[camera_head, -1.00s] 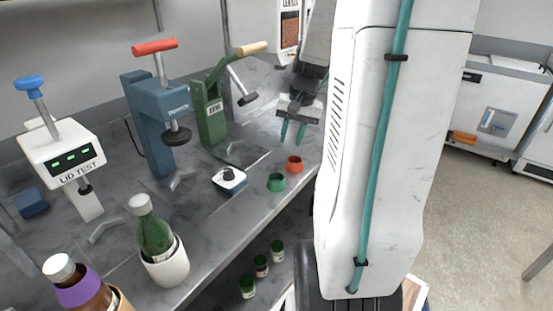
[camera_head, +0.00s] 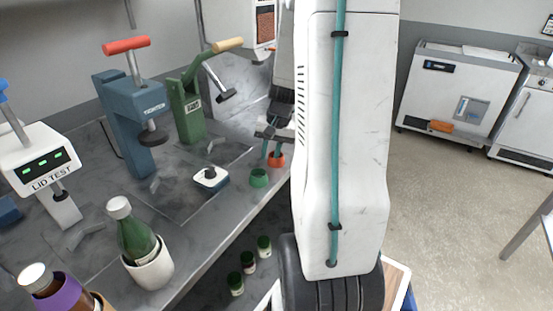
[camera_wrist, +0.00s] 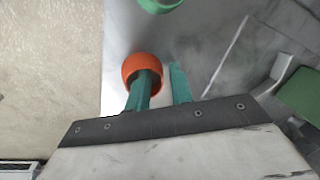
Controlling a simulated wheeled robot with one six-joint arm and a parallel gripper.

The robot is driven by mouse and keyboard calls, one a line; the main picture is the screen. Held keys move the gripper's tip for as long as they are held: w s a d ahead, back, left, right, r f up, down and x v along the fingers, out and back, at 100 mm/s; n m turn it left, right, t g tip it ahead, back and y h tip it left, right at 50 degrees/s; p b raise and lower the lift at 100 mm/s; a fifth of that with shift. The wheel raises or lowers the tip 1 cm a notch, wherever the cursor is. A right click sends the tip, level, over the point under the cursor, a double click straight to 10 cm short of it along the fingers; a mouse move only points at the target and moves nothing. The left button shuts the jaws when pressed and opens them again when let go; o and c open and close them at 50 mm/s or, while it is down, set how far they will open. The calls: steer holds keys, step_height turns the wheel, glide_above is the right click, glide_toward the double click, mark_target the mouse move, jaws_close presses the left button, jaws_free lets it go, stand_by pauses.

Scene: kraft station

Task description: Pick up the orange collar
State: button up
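The orange collar (camera_head: 277,161) is a small open ring on the grey bench near its front edge. It also shows in the wrist view (camera_wrist: 133,65), left of centre. My gripper (camera_head: 271,154) is low over the bench at the collar, its two teal fingers pointing down. In the wrist view my gripper (camera_wrist: 163,73) has its fingers apart. The left finger overlaps the collar's opening and seems to reach into it; the right finger is just outside the collar's right side. Whether either finger touches the collar wall cannot be told.
A green collar (camera_head: 259,178) stands close to the orange one. A green bottle (camera_head: 137,240) sits in a white cup.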

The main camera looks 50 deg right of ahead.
jaws_close()
steer(key=shift+r, duration=0.15)
